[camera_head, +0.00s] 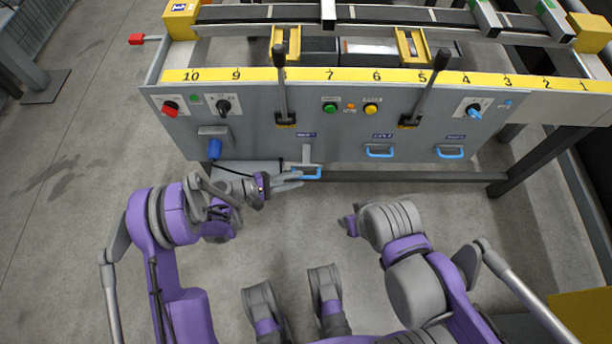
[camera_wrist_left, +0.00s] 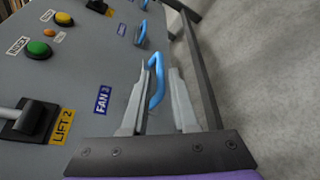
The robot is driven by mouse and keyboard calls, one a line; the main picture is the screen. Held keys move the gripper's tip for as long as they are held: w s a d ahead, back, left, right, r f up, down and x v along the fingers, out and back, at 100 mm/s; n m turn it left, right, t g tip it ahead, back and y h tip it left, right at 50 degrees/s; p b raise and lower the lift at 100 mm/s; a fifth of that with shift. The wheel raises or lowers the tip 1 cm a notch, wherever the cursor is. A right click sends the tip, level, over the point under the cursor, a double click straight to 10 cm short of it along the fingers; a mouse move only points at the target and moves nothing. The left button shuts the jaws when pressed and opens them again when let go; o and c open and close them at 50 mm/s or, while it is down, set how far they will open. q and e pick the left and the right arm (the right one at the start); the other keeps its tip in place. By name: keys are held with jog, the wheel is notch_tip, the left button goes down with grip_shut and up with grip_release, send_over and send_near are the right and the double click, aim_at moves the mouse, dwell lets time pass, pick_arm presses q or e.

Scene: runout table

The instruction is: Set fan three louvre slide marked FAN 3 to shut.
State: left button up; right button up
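The FAN 3 slide is the leftmost of the louvre slides on the front panel. Its blue handle (camera_head: 306,173) hangs lower than the other two, with a bare grey strip (camera_head: 306,153) above it. In the left wrist view its label (camera_wrist_left: 103,99) appears to read FAN 3, and the blue handle (camera_wrist_left: 157,88) shows between the fingertips. My left gripper (camera_head: 292,178) is at the handle from the left. Its fingers (camera_wrist_left: 163,75) stand apart, with no clear grip on the handle. My right gripper (camera_head: 348,222) is low, away from the panel; its fingers are unclear.
Two more blue handles (camera_head: 380,153) (camera_head: 450,153) sit higher to the right. Two black levers (camera_head: 282,90) (camera_head: 428,90) stand on the panel, with buttons (camera_head: 330,108) and knobs (camera_head: 223,107) around them. A dark frame beam (camera_head: 400,176) runs below the panel. The floor in front is clear.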

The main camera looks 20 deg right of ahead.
aim_at(307, 177)
pick_arm(q)
jog(key=shift+x, duration=2.2)
jog(key=shift+c, duration=0.3)
grip_shut()
